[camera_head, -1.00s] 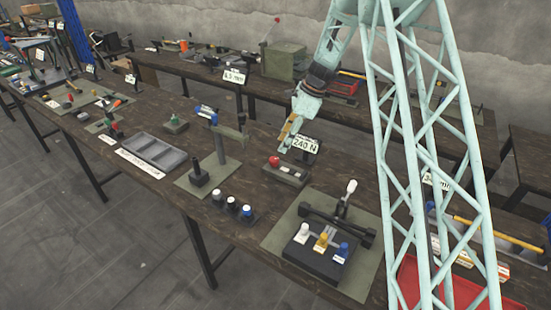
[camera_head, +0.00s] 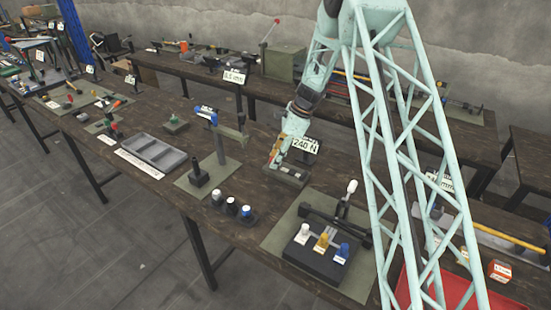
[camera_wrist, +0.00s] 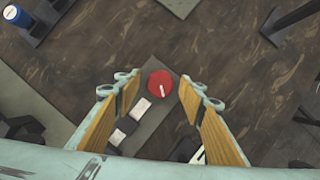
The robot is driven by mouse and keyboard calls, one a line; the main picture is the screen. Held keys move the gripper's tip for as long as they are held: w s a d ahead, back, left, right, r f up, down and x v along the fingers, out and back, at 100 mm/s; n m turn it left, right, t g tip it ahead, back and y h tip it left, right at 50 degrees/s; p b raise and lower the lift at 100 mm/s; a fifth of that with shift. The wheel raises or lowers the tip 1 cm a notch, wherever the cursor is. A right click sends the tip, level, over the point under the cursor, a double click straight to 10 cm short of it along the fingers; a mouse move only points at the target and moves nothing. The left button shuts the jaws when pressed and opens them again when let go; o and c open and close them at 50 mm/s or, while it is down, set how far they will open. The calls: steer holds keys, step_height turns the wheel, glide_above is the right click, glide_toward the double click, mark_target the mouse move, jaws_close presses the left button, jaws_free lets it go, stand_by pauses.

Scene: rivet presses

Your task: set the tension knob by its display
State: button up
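The tension knob (camera_wrist: 160,84) is red with a white pointer line on top. In the wrist view it lies between the tips of my gripper (camera_wrist: 158,92), whose wooden-faced fingers stand apart on either side without visibly touching it. In the head view my gripper (camera_head: 275,160) is over the knob's grey base (camera_head: 287,175) and hides the knob. The display (camera_head: 304,146) stands just behind the base and reads 240 N.
A tray with compartments (camera_head: 155,152) and a post with an arm (camera_head: 222,150) are to the left. A press with white, orange and blue knobs (camera_head: 322,240) stands in front on a green mat. Three small bottles (camera_head: 231,206) stand at the table's front.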

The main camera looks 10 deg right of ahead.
steer(key=c, duration=0.8)
steer(key=shift+n, duration=0.3)
steer(key=n+g+p, duration=0.1)
steer(key=n, duration=0.1)
steer(key=n+g+p, duration=0.1)
steer(key=n, duration=0.1)
steer(key=shift+w+r, duration=0.1)
steer(key=shift+w, duration=0.1)
steer(key=n, duration=0.2)
steer(key=n+g+p, duration=0.1)
steer(key=n, duration=0.2)
steer(key=shift+w+a+g+h, duration=0.1)
steer(key=shift+g+h, duration=0.2)
steer(key=shift+h, duration=0.1)
steer(key=n+g+h+p, duration=0.1)
steer(key=n, duration=0.4)
steer(key=shift+w+a, duration=0.1)
steer(key=n+h, duration=0.1)
steer(key=n, duration=0.2)
steer(key=n+g+h, duration=0.1)
steer(key=n, duration=0.2)
steer(key=shift+a+n+h, duration=0.15)
steer(key=shift+n+h, duration=0.25)
